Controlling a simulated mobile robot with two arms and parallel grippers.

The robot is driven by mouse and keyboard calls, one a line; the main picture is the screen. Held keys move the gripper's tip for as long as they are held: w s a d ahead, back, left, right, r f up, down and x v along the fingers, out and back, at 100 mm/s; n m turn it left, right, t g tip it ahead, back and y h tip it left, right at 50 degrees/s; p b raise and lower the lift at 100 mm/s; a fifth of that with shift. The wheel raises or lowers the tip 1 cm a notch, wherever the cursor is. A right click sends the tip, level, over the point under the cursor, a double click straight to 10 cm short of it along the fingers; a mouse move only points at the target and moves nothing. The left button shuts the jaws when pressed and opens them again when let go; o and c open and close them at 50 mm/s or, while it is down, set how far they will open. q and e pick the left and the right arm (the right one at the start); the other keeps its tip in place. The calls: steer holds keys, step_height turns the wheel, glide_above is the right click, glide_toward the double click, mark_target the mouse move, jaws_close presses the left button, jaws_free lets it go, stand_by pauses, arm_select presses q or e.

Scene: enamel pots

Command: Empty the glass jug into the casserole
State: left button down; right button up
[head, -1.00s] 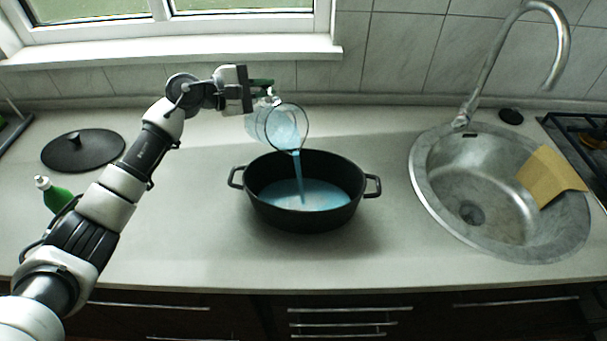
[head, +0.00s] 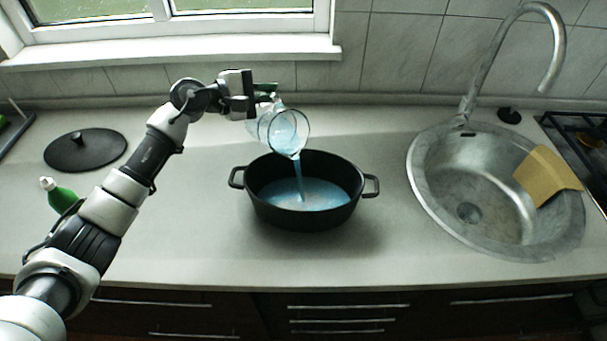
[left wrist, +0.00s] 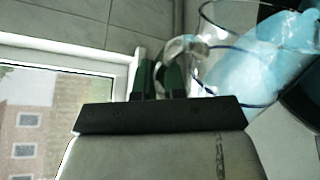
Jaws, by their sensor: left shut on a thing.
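The glass jug (head: 272,130) is tilted over the left part of the black casserole (head: 303,216), its mouth to the right. A stream of pale blue liquid runs from its lip into the casserole, where a pool of blue liquid covers the bottom. Blue liquid is still in the jug, which also shows in the left wrist view (left wrist: 235,68). My left gripper (head: 262,98) is shut on the jug's handle, above and left of the casserole; its green fingers (left wrist: 160,78) show in the left wrist view. My right gripper is in no view.
A black lid (head: 85,150) lies on the counter at left, with a green bottle (head: 60,196) in front of it. At right is a round steel sink (head: 425,185) with a tap (head: 480,75) and a tan cloth (head: 547,175). The counter between casserole and sink is clear.

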mark_target(280, 108)
arm_select(q)
steer(key=shift+s+d+r+m+p, duration=0.25)
steer(key=shift+s+m+p, duration=0.2)
steer(key=shift+p, duration=0.3)
steer(key=shift+s+d+r, duration=0.1)
steer(key=shift+s+d, duration=0.15)
steer(key=shift+s+d+r+m+t+p, duration=0.15)
steer(key=shift+s+d+r+m+p, duration=0.1)
steer(key=shift+s+d+m+p, duration=0.25)
steer(key=shift+s+d+r+m+t+p, duration=0.15)
steer(key=shift+s+r+p, duration=0.15)
steer(key=shift+s, duration=0.35)
steer(key=shift+s+d+y, duration=0.1)
steer(key=shift+d+y, duration=0.05)
steer(key=shift+y, duration=0.15)
steer(key=shift+s+d+r+m+p, duration=0.4)
steer(key=shift+s+m+p, duration=0.1)
steer(key=shift+s+m, duration=0.2)
